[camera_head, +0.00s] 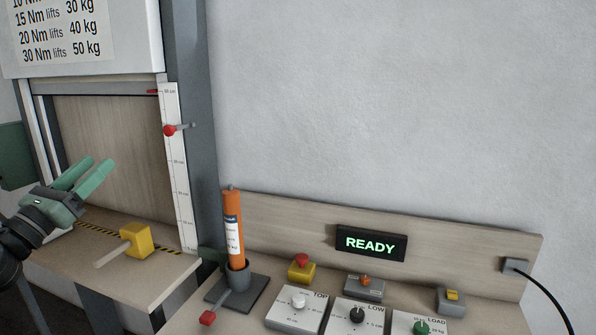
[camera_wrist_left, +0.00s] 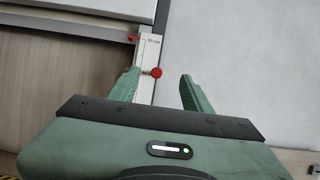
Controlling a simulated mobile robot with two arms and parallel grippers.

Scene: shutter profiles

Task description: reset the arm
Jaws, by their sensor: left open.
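My left gripper (camera_head: 95,168) is at the left of the head view, in front of the wooden shutter opening. Its two green fingers are apart with nothing between them. In the left wrist view the open fingers (camera_wrist_left: 164,82) point toward a red ball knob (camera_wrist_left: 156,73) at a white scale (camera_wrist_left: 146,85); the knob shows farther off, between the fingertips. My right gripper is not in view.
A yellow block with a handle (camera_head: 137,241) sits on the left ledge. An orange cylinder (camera_head: 234,228) stands in a grey holder with a red-tipped lever (camera_head: 207,318). The right bench has several controls and a display (camera_head: 371,243) reading READY. The wall above is clear.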

